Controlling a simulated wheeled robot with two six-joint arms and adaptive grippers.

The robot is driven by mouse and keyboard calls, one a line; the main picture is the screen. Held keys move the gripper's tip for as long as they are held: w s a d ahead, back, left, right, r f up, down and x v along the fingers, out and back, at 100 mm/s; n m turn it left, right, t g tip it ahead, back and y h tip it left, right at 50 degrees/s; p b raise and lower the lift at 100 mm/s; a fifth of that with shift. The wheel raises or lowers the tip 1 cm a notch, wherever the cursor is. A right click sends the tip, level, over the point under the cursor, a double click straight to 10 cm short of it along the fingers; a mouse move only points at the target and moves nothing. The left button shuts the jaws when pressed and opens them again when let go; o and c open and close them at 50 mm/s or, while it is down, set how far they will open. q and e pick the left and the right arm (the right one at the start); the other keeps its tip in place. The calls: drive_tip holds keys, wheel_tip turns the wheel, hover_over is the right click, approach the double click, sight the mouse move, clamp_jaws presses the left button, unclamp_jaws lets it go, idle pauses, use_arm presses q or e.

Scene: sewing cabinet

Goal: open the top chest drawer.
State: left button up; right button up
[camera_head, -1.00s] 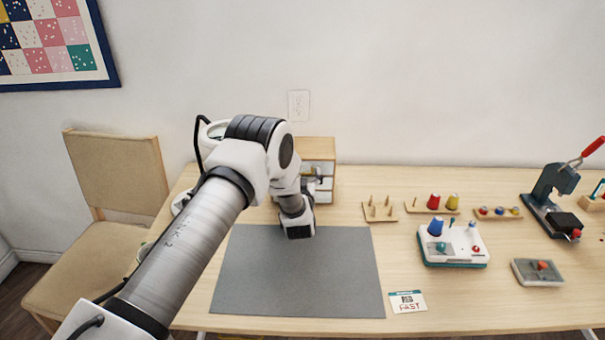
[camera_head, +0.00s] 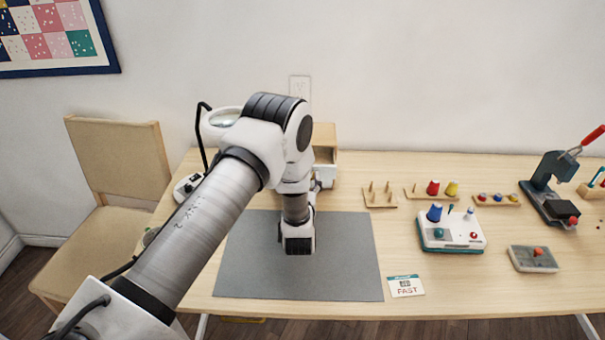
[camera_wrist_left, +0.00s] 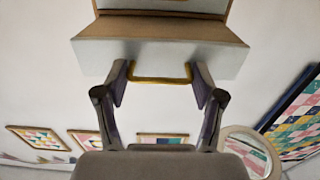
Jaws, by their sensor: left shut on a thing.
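The small wooden chest (camera_head: 324,131) stands at the back of the table, partly hidden behind my left arm. A hollow tan opening shows in its upper part. In the left wrist view the white front of the top drawer (camera_wrist_left: 160,52) stands out, with part of the wooden drawer body above it in the picture. Its brass handle (camera_wrist_left: 160,81) lies between the fingers of my left gripper (camera_wrist_left: 160,74), which is shut on it. In the head view the fingertips and most of the pulled drawer are hidden by my arm. My right gripper is not in view.
A grey mat (camera_head: 345,270) lies under my left wrist, with free room on it. To the right are a peg board (camera_head: 380,197), spools, a white-and-teal device (camera_head: 450,236) and a dark press (camera_head: 548,190). A lamp (camera_head: 222,118) stands left of my arm.

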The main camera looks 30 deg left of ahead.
use_arm(q)
drive_tip(key=o, duration=1.4)
drive_tip(key=shift+w+f, duration=0.1)
drive_tip(key=shift+o, duration=0.2)
drive_tip(key=shift+d, duration=0.1)
drive_tip(key=v, duration=1.2)
drive_tip(key=shift+f, duration=0.1)
